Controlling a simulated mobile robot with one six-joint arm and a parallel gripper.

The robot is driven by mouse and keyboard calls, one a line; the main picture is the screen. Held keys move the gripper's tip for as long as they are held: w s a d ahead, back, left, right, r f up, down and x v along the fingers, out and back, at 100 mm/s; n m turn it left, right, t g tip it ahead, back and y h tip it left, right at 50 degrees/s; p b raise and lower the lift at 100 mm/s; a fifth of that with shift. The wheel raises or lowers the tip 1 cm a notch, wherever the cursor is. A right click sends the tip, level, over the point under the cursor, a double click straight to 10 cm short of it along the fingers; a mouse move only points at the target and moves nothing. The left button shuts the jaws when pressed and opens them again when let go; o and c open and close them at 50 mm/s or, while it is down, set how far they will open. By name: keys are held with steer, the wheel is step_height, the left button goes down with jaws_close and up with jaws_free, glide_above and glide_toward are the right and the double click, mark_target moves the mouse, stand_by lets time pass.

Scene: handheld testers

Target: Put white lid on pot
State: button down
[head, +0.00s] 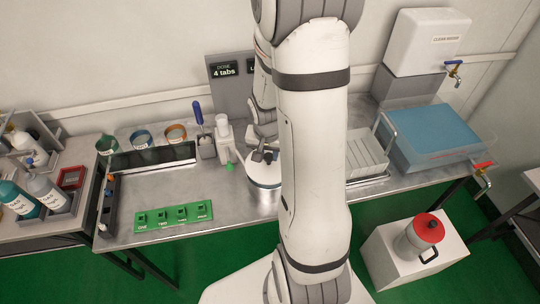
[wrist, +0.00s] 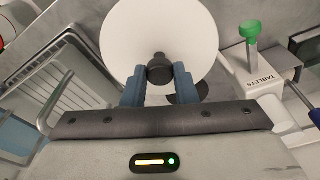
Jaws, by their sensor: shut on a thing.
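The white lid (wrist: 165,32) is a round disc with a black knob (wrist: 159,70). My gripper (wrist: 158,82) is shut on this knob, with its two blue fingers on either side of it. In the head view the white lid (head: 262,172) shows at the middle of the metal table, partly hidden by my arm. The pot (head: 264,196) shows as a metal side directly below the lid. I cannot tell whether the lid rests on the pot's rim or sits slightly above it. My gripper (head: 264,157) is over the lid in the head view.
A tablet dispenser (head: 224,138) with a green part stands just left of the lid. A wire rack (head: 366,152) and a blue-topped basin (head: 430,138) are to the right. A green labelled strip (head: 174,214) lies at the front left. The metal table between the strip and pot is clear.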

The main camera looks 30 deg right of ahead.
mark_target(268, 172)
steer(key=shift+f, duration=0.9)
steer(key=shift+f+b, duration=0.35)
steer(key=shift+b, duration=0.05)
steer(key=shift+f, duration=0.2)
steer(key=c, duration=1.1)
jaws_free()
steer(key=shift+c, duration=0.2)
steer(key=shift+r, duration=0.1)
